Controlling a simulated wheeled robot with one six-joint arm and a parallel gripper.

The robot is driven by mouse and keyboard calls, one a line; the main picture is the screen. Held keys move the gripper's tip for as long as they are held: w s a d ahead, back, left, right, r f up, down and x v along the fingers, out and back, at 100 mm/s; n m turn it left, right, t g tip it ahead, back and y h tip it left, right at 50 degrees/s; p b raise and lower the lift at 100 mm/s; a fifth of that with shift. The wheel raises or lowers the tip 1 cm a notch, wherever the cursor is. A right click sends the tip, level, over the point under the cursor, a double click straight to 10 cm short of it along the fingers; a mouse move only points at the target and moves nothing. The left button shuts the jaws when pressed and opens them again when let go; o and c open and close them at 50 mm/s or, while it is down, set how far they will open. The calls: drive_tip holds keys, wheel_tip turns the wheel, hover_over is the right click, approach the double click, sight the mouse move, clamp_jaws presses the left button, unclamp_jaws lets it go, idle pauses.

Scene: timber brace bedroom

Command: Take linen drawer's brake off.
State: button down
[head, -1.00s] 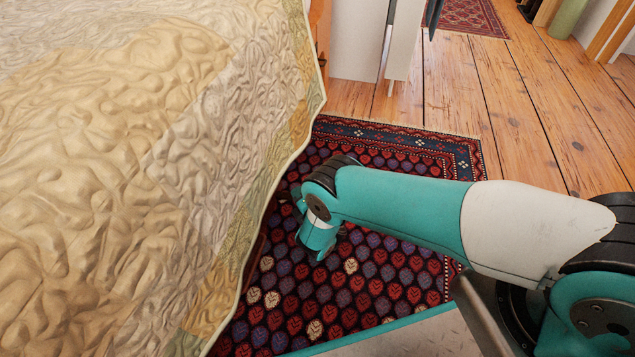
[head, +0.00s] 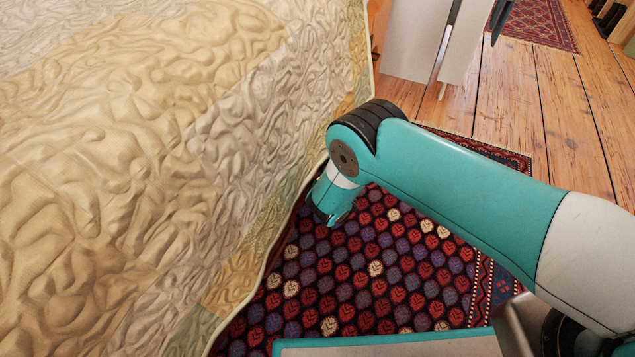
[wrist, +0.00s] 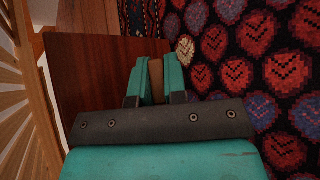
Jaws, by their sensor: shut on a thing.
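In the wrist view my gripper (wrist: 156,72) is shut on a small brown piece (wrist: 156,80) between its two teal fingers. I take this piece for the brake; its full shape is hidden by the fingers. A reddish-brown wooden panel (wrist: 92,72), which looks like the linen drawer, lies directly left of the fingers. Its far parts are cut off or in shade. In the head view my arm reaches down beside the bed, and the quilt and arm hide the drawer and the fingertips.
The quilted bed (head: 150,170) fills the left of the head view, its cover hanging low beside my arm. A red and navy patterned rug (head: 400,270) covers the floor. Pale slats (wrist: 15,80) show at the left in the wrist view. Bare floorboards (head: 560,110) lie beyond.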

idle(0.5)
drive_tip(key=c, duration=1.2)
unclamp_jaws()
drive_tip(key=shift+w, duration=0.1)
drive_tip(key=shift+o, duration=0.2)
drive_tip(key=p+v, duration=0.9)
drive_tip(key=v, duration=0.8)
drive_tip(key=shift+r+p, duration=0.2)
drive_tip(key=shift+p, duration=0.2)
drive_tip(key=shift+a, duration=0.15)
